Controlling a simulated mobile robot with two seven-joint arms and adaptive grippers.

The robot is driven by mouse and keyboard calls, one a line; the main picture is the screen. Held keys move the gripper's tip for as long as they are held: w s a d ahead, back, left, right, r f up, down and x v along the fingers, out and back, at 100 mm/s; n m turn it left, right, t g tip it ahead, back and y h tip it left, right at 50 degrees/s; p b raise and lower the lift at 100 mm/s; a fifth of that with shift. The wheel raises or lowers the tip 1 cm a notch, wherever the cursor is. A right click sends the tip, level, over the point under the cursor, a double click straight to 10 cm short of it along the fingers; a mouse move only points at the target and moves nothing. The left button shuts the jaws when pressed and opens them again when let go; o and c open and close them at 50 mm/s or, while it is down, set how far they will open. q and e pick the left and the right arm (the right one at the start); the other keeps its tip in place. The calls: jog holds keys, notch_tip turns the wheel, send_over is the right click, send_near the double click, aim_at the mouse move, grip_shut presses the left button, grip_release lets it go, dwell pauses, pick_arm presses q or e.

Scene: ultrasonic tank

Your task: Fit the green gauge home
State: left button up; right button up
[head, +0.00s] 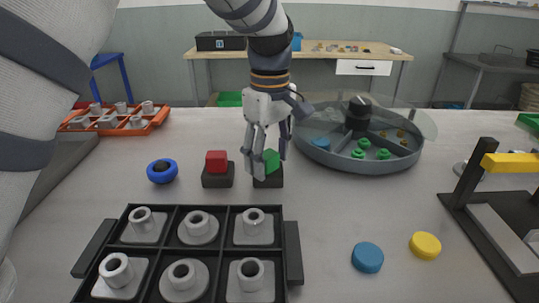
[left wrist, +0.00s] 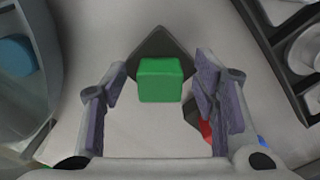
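My right gripper is not in view.
A red block (head: 216,161) on a black base stands just left of the gauge, with a blue ring (head: 162,171) beyond it. A black tray (head: 110,247) of grey parts lies in front. A round grey tank (head: 390,157) stands to the right. Blue (head: 367,257) and yellow discs (head: 425,245) lie front right.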

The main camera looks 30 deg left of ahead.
aim_at(270, 155)
pick_arm(q)
notch_tip(270, 155, up, 12)
dwell(0.5)
